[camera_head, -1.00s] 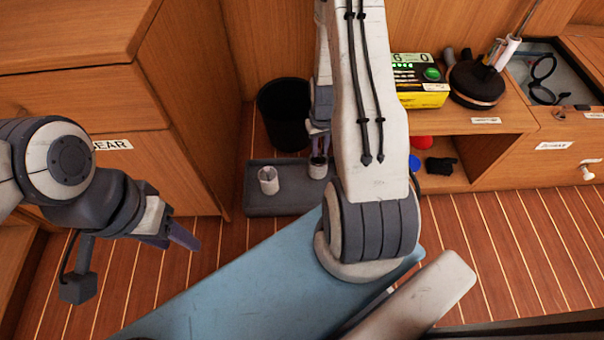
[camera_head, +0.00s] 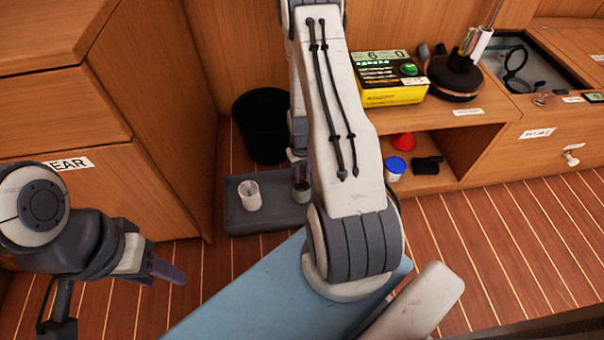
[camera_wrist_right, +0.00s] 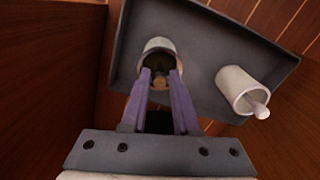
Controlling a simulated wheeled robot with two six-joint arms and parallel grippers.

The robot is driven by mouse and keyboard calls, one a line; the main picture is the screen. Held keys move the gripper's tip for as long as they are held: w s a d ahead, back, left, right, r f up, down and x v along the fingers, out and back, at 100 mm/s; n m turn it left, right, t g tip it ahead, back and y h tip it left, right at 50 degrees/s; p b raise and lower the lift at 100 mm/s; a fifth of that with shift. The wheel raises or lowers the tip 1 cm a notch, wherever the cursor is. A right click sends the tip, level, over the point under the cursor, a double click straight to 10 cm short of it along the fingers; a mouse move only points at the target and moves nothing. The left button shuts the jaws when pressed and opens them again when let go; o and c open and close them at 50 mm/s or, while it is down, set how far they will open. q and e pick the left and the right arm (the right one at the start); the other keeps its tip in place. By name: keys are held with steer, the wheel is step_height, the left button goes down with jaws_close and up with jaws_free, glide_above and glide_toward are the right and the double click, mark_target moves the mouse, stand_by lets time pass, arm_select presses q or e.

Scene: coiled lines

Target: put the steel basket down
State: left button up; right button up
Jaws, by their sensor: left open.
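Two small cup-shaped vessels stand on a dark grey tray (camera_head: 237,222) on the floor. The left one is pale (camera_head: 249,195); in the right wrist view this pale cup (camera_wrist_right: 238,88) has a white stick-like piece in its mouth. The other, greyer metal cup (camera_head: 301,190), possibly the steel basket, is at my right gripper (camera_head: 299,158). In the right wrist view, the fingers (camera_wrist_right: 160,76) reach this grey cup's (camera_wrist_right: 157,45) rim, with a small brownish piece between them; whether they grip anything is unclear. My left gripper (camera_head: 167,270) is open and empty above the floor.
A black bin (camera_head: 262,125) stands behind the tray. A wooden cabinet (camera_head: 150,120) is to its left. A shelf unit to the right holds a yellow box (camera_head: 392,92), a red item (camera_head: 403,141) and a blue-lidded jar (camera_head: 395,168). Bare floor lies at the right.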

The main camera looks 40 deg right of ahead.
steer(key=shift+o, duration=1.1)
step_height(320, 180, up, 11)
steer(key=p, duration=0.8)
steer(key=w+a+r+n, duration=0.2)
steer(key=a+r+n, duration=0.2)
steer(key=a+r, duration=1.25)
steer(key=s+a+r+n, duration=0.3)
steer(key=s+a+r, duration=0.2)
steer(key=s+a, duration=0.2)
steer(key=s+a+r+n+y, duration=0.1)
steer(key=s+a+r+n, duration=0.2)
steer(key=s+a+r, duration=0.3)
steer(key=s+a, duration=0.1)
steer(key=s, duration=0.4)
steer(key=shift+s+a+n, duration=0.2)
steer(key=shift+n, duration=0.1)
